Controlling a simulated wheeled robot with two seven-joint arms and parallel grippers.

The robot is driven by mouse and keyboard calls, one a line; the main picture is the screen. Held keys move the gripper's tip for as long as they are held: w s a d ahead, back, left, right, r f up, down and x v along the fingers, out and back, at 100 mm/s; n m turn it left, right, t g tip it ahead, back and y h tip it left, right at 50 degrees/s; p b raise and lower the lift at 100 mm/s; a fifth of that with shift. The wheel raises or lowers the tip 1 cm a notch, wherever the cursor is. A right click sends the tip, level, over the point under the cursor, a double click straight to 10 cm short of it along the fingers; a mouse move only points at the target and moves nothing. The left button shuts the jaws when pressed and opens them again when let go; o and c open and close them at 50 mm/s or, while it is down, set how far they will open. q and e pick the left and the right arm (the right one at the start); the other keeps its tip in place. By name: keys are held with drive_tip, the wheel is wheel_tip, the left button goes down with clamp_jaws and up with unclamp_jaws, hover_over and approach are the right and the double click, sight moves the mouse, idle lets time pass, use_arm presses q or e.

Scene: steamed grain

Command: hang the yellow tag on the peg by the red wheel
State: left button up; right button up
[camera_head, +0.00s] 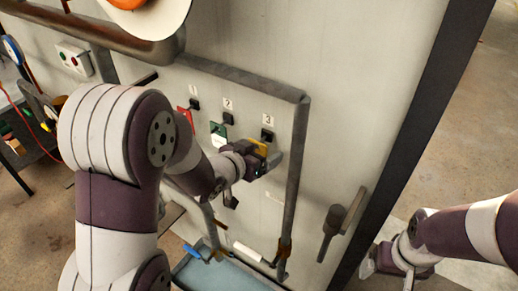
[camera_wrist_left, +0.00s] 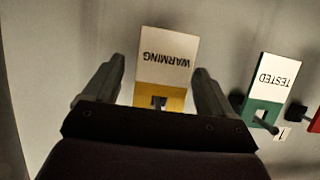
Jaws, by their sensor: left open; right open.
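The yellow tag (camera_head: 260,147) is at the panel just below the number 3 and its dark peg (camera_head: 267,134). In the left wrist view the yellow tag (camera_wrist_left: 165,92) has a white part reading WARMING, upside down. My left gripper (camera_head: 262,166) is open, with one finger on each side of the tag; gaps show beside it in the left wrist view (camera_wrist_left: 161,72). Whether the peg passes through the tag's hole is unclear. My right gripper (camera_head: 389,272) is open and empty at the lower right. An orange-red round part (camera_head: 128,3) on a white disc is cut off at the top.
A green tag (camera_head: 218,130) hangs under number 2, and a red tag (camera_head: 185,120) is under number 1. A grey pipe frame (camera_head: 298,150) surrounds them. A handle (camera_head: 331,228) stands out at the right. A blue round thing (camera_head: 12,48) is at the far left.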

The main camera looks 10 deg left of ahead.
use_arm(q)
drive_tip(key=shift+s+a, duration=0.15)
drive_tip(key=shift+a, duration=0.3)
drive_tip(key=shift+s+r, duration=0.1)
drive_tip(key=shift+c, duration=1.2)
drive_tip(key=shift+d, duration=0.45)
drive_tip(key=c, duration=0.8)
drive_tip(key=o, duration=0.9)
drive_tip(key=shift+o, duration=1.1)
drive_tip(key=shift+w, duration=0.2)
drive_tip(key=shift+a, duration=0.25)
drive_tip(key=shift+s+d, duration=0.1)
drive_tip(key=shift+s, duration=0.05)
drive_tip(key=c, duration=1.1)
drive_tip(key=shift+r, duration=0.1)
drive_tip(key=shift+c, duration=0.2)
